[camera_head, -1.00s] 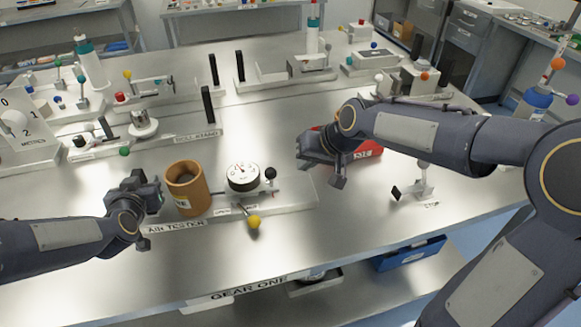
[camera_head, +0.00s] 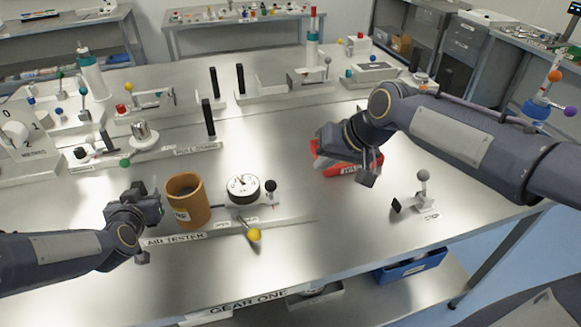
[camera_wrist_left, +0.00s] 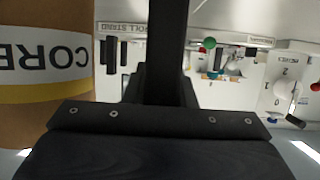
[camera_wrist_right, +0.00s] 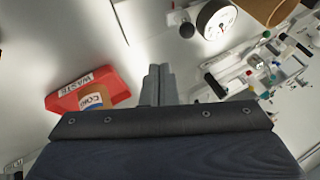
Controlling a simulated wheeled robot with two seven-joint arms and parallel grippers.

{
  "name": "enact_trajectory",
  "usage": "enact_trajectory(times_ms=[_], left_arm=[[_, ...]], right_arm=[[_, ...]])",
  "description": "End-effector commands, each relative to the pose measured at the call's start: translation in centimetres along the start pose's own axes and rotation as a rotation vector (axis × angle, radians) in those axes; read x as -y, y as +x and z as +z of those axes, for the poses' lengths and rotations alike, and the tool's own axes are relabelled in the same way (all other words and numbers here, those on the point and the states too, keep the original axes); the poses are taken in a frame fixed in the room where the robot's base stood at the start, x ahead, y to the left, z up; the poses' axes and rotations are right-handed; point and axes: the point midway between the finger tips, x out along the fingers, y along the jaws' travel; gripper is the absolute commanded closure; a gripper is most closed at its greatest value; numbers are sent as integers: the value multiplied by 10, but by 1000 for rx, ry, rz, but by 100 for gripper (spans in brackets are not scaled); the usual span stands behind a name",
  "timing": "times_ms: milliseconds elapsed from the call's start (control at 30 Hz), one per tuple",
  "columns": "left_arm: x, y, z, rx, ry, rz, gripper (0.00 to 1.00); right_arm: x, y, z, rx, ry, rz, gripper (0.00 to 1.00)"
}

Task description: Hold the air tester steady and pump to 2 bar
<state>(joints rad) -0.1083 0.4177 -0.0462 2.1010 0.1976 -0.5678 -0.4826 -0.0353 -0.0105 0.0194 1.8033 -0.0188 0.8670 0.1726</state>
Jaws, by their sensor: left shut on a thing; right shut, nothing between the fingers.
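The air tester (camera_head: 285,223) is a pale base plate with a brown cylinder marked CORE (camera_head: 187,203), a round white dial gauge (camera_head: 243,188), a black knob (camera_head: 270,186) and a lever with a yellow ball (camera_head: 253,235). The gauge also shows in the right wrist view (camera_wrist_right: 216,19), its reading too small to tell. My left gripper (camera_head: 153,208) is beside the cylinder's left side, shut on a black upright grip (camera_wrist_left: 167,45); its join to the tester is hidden. My right gripper (camera_head: 370,172) is shut and empty, right of the tester, by the red waste bin.
The red waste bin (camera_head: 330,170) holds a core piece, seen in the right wrist view (camera_wrist_right: 94,97). A small lever stand (camera_head: 423,195) is at the right. Other fixtures with black posts (camera_head: 208,118) stand behind. Bare tabletop lies in front of the tester.

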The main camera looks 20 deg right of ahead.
Motion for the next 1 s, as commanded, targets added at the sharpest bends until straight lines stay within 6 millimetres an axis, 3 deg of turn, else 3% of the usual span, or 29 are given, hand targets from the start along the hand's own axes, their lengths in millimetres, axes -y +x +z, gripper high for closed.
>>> enact_trajectory(times_ms=[33, 233, 400, 700, 1000], left_arm=[[0, 0, 14, 33, 0, 4, 100], [0, 0, 14, 33, -1, 4, 100], [-1, 0, 14, 33, -1, 4, 100], [-1, 0, 14, 33, -1, 4, 100], [-1, 0, 14, 33, -1, 4, 100]], right_arm=[[0, 1, 1, 0, 0, 0, 97], [4, 4, -5, 29, 105, -1, 71], [16, 13, -18, 116, 423, 17, 50], [40, 30, -37, 268, 1045, 137, 50], [50, 39, -40, 312, 1286, 214, 50]])
